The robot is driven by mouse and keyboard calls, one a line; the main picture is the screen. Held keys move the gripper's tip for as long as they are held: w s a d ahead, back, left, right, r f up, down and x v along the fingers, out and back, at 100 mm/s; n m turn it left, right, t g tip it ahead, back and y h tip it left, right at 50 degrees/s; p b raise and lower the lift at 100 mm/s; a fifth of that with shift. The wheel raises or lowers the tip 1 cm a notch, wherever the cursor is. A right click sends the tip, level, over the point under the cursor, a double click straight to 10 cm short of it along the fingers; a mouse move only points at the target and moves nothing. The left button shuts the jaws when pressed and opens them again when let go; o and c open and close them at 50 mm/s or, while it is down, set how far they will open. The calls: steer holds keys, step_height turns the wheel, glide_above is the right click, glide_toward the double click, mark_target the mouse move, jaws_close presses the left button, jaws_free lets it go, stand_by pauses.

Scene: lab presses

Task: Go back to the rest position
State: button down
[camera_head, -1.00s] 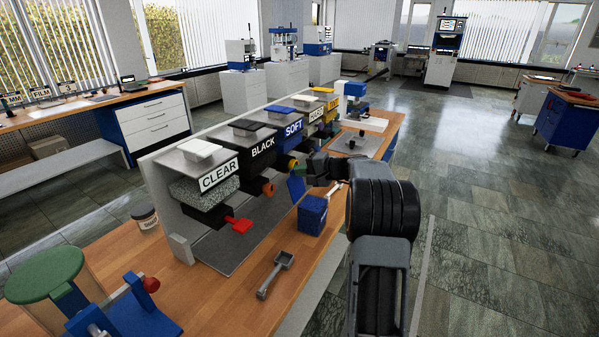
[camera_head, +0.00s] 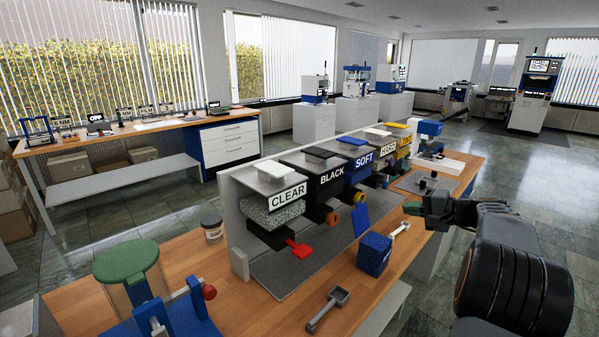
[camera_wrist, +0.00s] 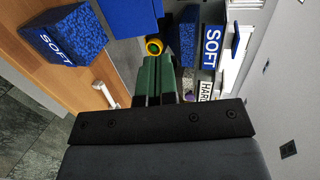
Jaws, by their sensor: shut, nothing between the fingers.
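My gripper (camera_head: 412,208) is at the end of my arm, to the right of the dispenser row and above the wooden bench (camera_head: 190,250). In the wrist view its green fingers (camera_wrist: 157,78) are together with nothing between them. The blue box of granules (camera_head: 375,255) stands on the bench below and left of my gripper; the wrist view shows it labelled SOFT (camera_wrist: 62,38). A light scoop (camera_head: 399,228) lies just behind the box, apart from my gripper.
Dispensers labelled CLEAR (camera_head: 287,195), BLACK, SOFT and others line the bench. A grey scoop (camera_head: 328,308), a jar (camera_head: 212,225) and a green-topped stand (camera_head: 126,258) are nearer. Open floor (camera_head: 550,215) lies to the right.

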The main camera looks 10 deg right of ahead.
steer(key=s+a+f+g+h, duration=0.4)
steer(key=s+a+f+g, duration=0.3)
steer(key=f, duration=0.4)
steer(key=s+a+n+g+h+p, duration=0.1)
steer(key=s+a+n+h, duration=0.4)
steer(key=s+a+n, duration=0.5)
steer(key=s+a+r, duration=0.1)
steer(key=s+a, duration=0.4)
steer(key=a, duration=0.3)
steer(key=shift+s+a+n+p, duration=0.2)
steer(key=shift+a+n+p, duration=0.1)
steer(key=shift+a, duration=0.1)
